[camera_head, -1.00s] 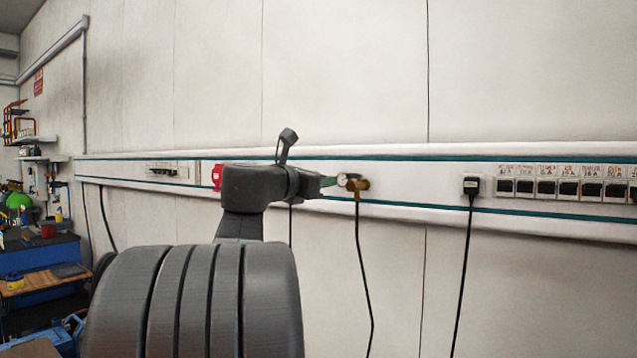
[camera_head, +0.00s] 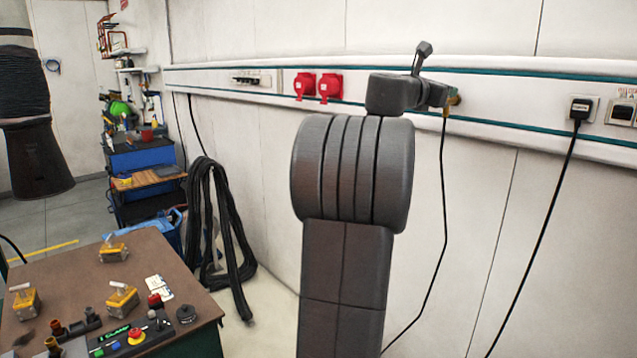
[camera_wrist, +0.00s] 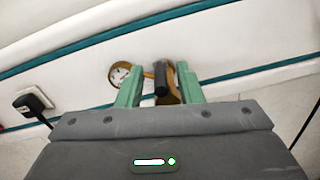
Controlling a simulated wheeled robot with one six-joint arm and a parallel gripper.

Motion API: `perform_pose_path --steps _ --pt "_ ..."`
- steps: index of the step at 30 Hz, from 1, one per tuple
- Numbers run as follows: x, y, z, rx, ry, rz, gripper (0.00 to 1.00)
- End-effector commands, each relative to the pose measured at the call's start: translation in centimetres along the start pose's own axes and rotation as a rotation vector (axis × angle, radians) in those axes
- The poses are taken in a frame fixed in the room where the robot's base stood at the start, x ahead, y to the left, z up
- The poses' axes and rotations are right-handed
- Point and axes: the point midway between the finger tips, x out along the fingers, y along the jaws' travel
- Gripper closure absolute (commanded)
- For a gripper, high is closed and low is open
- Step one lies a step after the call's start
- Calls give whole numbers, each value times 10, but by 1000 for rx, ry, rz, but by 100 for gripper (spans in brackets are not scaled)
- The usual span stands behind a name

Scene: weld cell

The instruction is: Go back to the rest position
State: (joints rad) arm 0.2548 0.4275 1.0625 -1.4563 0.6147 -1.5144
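My gripper (camera_wrist: 159,82) shows in the wrist view with its two green fingers apart. A brass fitting (camera_wrist: 173,88) with a round gauge (camera_wrist: 119,74) on the wall rail is just beyond and between the fingertips. A black cylindrical end (camera_wrist: 160,80) shows between the fingers, with a gap to the left finger; contact on the right cannot be told. In the head view my arm stands raised at the wall, its wrist hiding most of the gripper. The brass fitting (camera_head: 453,98) shows at its right, with a black hose (camera_head: 443,200) hanging down.
The wall rail (camera_head: 520,100) carries red sockets (camera_head: 330,87) and a black plug (camera_head: 579,110) with a hanging cable. A brown-topped table (camera_head: 60,275) with yellow clamps and a control box is lower left. Black hoses (camera_head: 233,230) hang behind it. A dark hood (camera_head: 38,160) hangs upper left.

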Motion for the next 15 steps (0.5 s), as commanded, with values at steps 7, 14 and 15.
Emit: perform_pose_path --steps 7,14,15 --pt "3 0 -1 0 1 4 67" --pt "2 0 -1 0 1 4 67" --pt "0 0 -1 0 1 4 67"
